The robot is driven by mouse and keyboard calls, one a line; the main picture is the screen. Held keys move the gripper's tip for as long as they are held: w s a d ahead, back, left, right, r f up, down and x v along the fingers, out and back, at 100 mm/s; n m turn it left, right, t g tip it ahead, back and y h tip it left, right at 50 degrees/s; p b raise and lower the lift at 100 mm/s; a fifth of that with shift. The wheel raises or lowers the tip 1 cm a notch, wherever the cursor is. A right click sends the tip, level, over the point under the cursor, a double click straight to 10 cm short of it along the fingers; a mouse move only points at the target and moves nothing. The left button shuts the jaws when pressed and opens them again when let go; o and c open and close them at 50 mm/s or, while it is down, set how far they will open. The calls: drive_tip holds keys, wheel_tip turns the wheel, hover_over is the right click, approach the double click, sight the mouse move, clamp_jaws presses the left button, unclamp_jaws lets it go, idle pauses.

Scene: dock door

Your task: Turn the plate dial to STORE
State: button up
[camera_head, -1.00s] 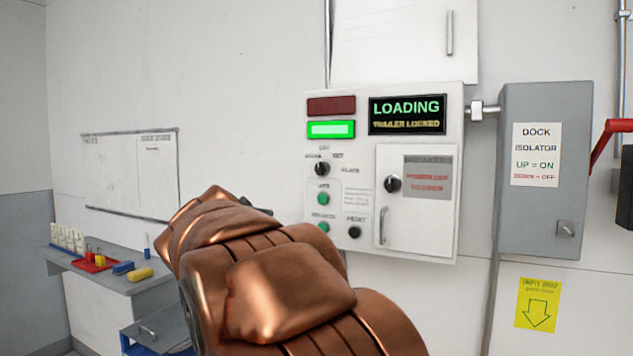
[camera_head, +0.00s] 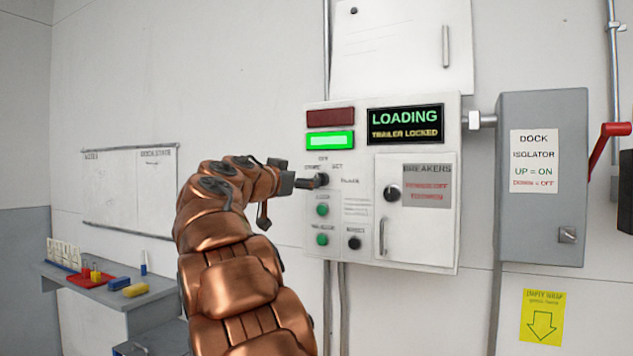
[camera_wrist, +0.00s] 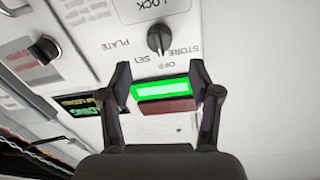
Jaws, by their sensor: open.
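The plate dial (camera_head: 321,179) is a black round knob on the white control panel (camera_head: 290,225), below the lit green lamp. In the wrist view the dial (camera_wrist: 160,39) appears inverted, ringed by the labels PLATE, SET, OFF, STORE and LOCK. I cannot tell for sure which label its pointer faces. My gripper (camera_head: 304,183) is just left of the dial in the head view and partly overlaps its label area. In the wrist view my gripper (camera_wrist: 161,80) has its two fingers spread, with the dial beyond the tips and nothing between them.
The display (camera_head: 405,124) reads LOADING, TRAILER LOCKED. Green buttons (camera_head: 322,210) and a black knob (camera_head: 354,242) sit below the dial. A breaker door (camera_head: 415,235) with another knob (camera_head: 391,193) is to the right. A grey isolator box (camera_head: 543,225) stands further right.

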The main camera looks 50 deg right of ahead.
drive_tip(key=p+x, duration=0.2)
drive_tip(key=x, duration=0.5)
drive_tip(key=shift+d, duration=0.2)
drive_tip(key=shift+f, duration=0.1)
drive_tip(key=c, duration=1.1)
drive_tip(key=shift+c, duration=0.2)
